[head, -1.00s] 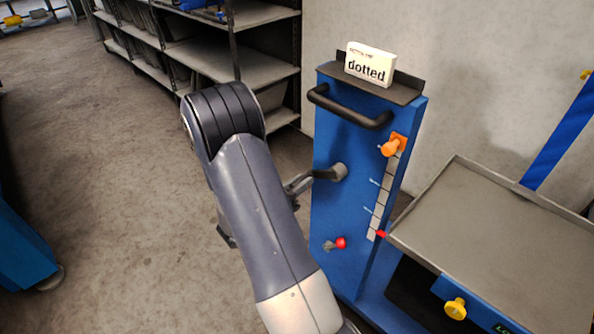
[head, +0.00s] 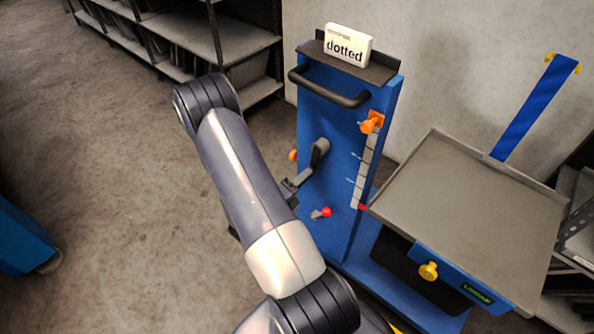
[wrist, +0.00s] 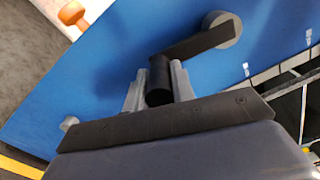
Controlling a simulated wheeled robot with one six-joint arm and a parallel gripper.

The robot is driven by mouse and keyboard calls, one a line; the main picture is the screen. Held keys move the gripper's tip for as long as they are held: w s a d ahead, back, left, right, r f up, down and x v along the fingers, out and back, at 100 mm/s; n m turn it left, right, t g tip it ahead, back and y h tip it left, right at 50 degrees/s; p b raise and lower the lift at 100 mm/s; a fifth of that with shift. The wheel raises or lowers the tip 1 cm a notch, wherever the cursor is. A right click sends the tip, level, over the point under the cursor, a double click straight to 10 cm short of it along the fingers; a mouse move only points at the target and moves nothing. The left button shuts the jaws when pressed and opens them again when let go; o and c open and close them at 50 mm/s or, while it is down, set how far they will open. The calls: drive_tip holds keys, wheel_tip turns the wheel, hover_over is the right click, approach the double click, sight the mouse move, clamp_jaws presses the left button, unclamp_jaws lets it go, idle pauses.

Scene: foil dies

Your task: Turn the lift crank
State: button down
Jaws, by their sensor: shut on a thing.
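The lift crank (head: 319,152) is on the front of the blue lift column (head: 338,100). Its dark arm slants down and to the left from a grey hub. In the wrist view the crank arm (wrist: 200,42) runs from the hub at upper right to a black cylindrical handle (wrist: 158,82). My gripper (wrist: 158,88) is shut on that handle, with one finger on each side. In the head view my gripper (head: 288,190) is small and partly hidden by my arm. The lift's grey tray (head: 470,200) is low, near the red pointer (head: 362,207) at the scale's bottom.
A red-knobbed lever (head: 325,212) sits below the crank. An orange knob (head: 371,122) is at the scale's top, and a black handle bar (head: 328,88) crosses above the crank. A "dotted" box (head: 348,46) stands on top. Open floor (head: 110,190) lies left.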

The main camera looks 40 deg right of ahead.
drive_tip(key=shift+s+n, duration=0.55)
drive_tip(key=shift+n, duration=0.25)
drive_tip(key=shift+f, duration=0.1)
drive_tip(key=c, duration=1.2)
unclamp_jaws()
drive_tip(key=shift+a, duration=0.1)
drive_tip(key=s+a, duration=0.1)
drive_tip(key=a, duration=0.9)
drive_tip(key=shift+a, duration=0.25)
drive_tip(key=shift+w+d, duration=0.15)
drive_tip(key=shift+d, duration=1.65)
drive_tip(key=shift+w+d, duration=0.15)
drive_tip(key=shift+d, duration=1.65)
drive_tip(key=shift+w+d, duration=0.15)
drive_tip(key=shift+d, duration=1.65)
drive_tip(key=shift+a, duration=0.1)
